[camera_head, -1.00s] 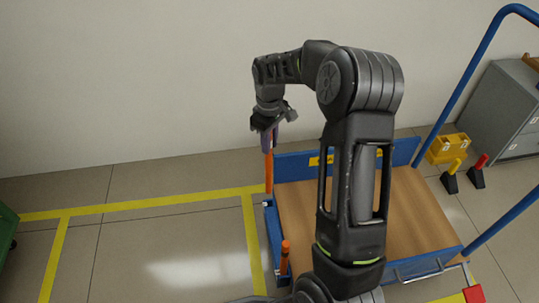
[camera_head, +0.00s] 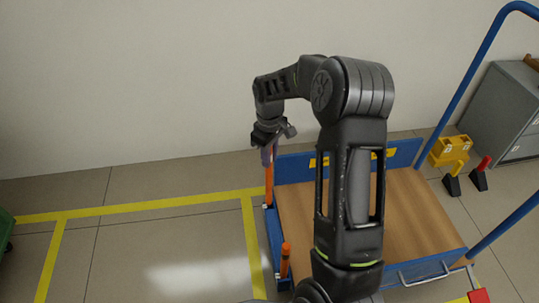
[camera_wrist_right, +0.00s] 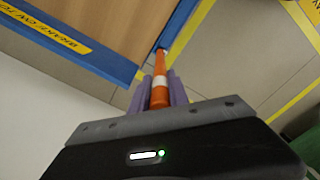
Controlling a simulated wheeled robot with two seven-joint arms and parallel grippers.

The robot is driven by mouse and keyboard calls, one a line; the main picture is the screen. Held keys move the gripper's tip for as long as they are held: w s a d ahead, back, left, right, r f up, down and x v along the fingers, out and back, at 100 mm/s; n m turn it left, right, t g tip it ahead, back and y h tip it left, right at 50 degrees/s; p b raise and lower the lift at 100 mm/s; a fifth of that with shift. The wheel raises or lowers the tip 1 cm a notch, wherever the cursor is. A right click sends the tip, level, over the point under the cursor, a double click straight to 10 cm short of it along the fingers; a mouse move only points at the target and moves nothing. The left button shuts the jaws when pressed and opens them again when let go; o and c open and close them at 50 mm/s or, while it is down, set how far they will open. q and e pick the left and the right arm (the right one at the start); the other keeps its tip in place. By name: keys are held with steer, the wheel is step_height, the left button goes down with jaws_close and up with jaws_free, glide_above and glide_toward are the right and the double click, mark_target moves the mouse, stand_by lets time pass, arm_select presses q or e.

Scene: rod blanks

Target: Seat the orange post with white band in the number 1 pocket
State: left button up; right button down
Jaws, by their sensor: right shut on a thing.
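The orange post with white band (camera_wrist_right: 159,72) is between the purple fingers of my right gripper (camera_wrist_right: 160,94), which is shut on it. In the head view, the post (camera_head: 269,186) hangs about upright below my right gripper (camera_head: 268,156), at the left rear corner of the blue-framed cart (camera_head: 345,220). Its lower end is close to the blue frame edge; I cannot tell whether it is inside a pocket. No pocket number is readable. My left gripper is not in view.
Another orange post (camera_head: 285,259) stands at the cart's left front. My right arm covers part of the wooden deck. Blue handle rails (camera_head: 470,82) rise at the right. A yellow box (camera_head: 450,149) and grey cabinet (camera_head: 505,110) stand beyond. Floor left of the cart is clear.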

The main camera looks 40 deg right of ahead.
steer(key=c, duration=1.3)
jaws_free()
steer(key=shift+f, duration=0.1)
steer(key=shift+o, duration=0.2)
step_height(320, 180, up, 13)
steer(key=p, duration=0.4)
steer(key=shift+f+p, duration=0.15)
steer(key=shift+p, duration=0.15)
steer(key=shift+r, duration=0.3)
steer(key=shift+o, duration=0.4)
